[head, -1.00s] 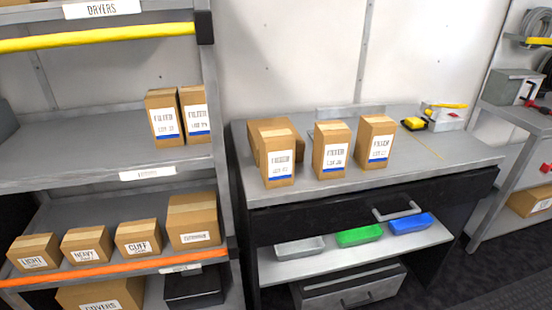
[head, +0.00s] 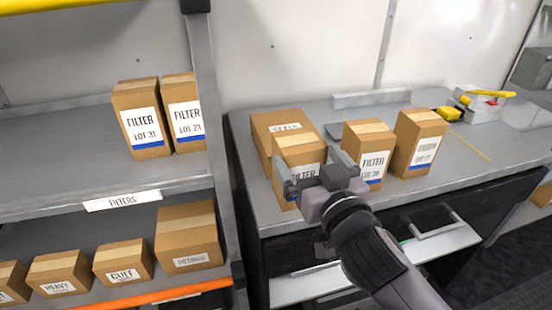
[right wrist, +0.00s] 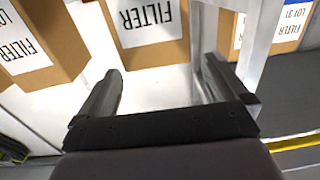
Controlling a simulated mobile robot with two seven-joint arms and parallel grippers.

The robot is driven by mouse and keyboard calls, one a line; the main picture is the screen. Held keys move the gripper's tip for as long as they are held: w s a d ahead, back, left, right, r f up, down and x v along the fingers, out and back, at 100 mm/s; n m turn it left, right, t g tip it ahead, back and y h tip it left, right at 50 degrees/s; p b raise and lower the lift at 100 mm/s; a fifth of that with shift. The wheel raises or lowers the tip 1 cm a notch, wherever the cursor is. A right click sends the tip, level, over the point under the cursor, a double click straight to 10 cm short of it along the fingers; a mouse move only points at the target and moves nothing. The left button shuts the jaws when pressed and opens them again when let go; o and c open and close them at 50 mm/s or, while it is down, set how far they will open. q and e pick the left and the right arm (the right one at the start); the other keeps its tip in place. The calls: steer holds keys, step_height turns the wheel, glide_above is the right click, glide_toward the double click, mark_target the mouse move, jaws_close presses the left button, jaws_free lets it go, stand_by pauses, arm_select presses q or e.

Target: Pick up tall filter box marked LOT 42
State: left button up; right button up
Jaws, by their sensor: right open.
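Three tall brown filter boxes stand upright on the grey bench. The left one (head: 299,149) has its label partly covered by my right gripper (head: 310,172), so its lot number is hidden. The middle one (head: 369,153) has a lot number that looks like 39, and the right one (head: 420,143) is too blurred to read. My right gripper is open at the front of the left box. In the right wrist view this box (right wrist: 150,25) is ahead, between the fingers (right wrist: 163,75), its lot line out of frame. My left gripper is not in view.
A SEALS box (head: 272,125) stands behind the left filter box. Filter boxes LOT 31 (head: 141,118) and LOT 23 (head: 184,113) stand on the shelf at left, beside a grey post (head: 214,120). A yellow tool (head: 447,114) lies at the bench's back right.

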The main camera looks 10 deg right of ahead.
mark_target(297, 140)
steer(key=shift+w+a+r, duration=0.1)
steer(key=shift+w+r, duration=0.2)
steer(key=shift+w, duration=0.5)
steer(key=shift+w+f+p, duration=0.15)
steer(key=shift+w, duration=0.8)
steer(key=shift+w+f+p, duration=0.2)
steer(key=shift+w, duration=0.7)
steer(key=shift+w+f+p, duration=0.15)
steer(key=shift+w, duration=0.8)
steer(key=c, duration=1.2)
steer(key=shift+r, duration=0.15)
